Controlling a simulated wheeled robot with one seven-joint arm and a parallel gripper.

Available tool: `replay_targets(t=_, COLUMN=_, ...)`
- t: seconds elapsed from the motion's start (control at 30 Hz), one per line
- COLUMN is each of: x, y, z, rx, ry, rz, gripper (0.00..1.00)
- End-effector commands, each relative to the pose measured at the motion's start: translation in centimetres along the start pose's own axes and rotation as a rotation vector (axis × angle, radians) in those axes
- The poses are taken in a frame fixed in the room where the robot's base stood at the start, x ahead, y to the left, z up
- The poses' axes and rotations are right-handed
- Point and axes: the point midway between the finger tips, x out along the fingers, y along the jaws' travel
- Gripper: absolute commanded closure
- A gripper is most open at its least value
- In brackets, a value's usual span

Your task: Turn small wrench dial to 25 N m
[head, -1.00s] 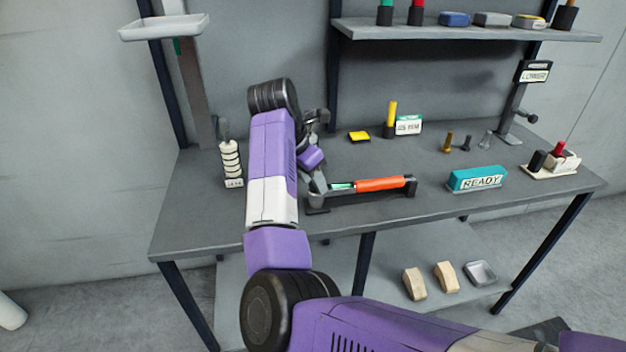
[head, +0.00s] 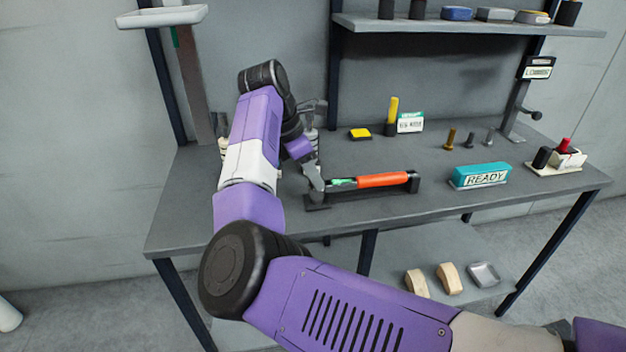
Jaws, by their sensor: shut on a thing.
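The small wrench (head: 382,180) with an orange-red handle lies level across a black cradle (head: 412,184) near the front edge of the workbench. A green scale section (head: 342,183) shows at the left end of its handle. My gripper (head: 314,182) is at the wrench's left end, beside the green section, with its fingers shut on that end. The gripped part is mostly hidden by the fingers, and the scale reading is too small to tell.
A teal READY box (head: 480,176) stands to the right on the workbench (head: 440,205). A yellow-handled tool (head: 392,112), a yellow block (head: 360,134) and several bolts (head: 469,139) stand behind. A shelf (head: 450,26) hangs above the back.

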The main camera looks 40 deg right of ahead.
Motion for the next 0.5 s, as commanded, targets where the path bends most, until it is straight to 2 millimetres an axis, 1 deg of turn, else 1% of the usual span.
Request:
replay_targets(t=0.23, x=0.06, y=0.16, z=-0.03, rx=0.107, ry=0.002, rz=-0.044, gripper=1.0)
replay_targets(t=0.5, x=-0.02, y=0.17, z=0.03, rx=0.149, ry=0.0, rz=-0.061, gripper=1.0)
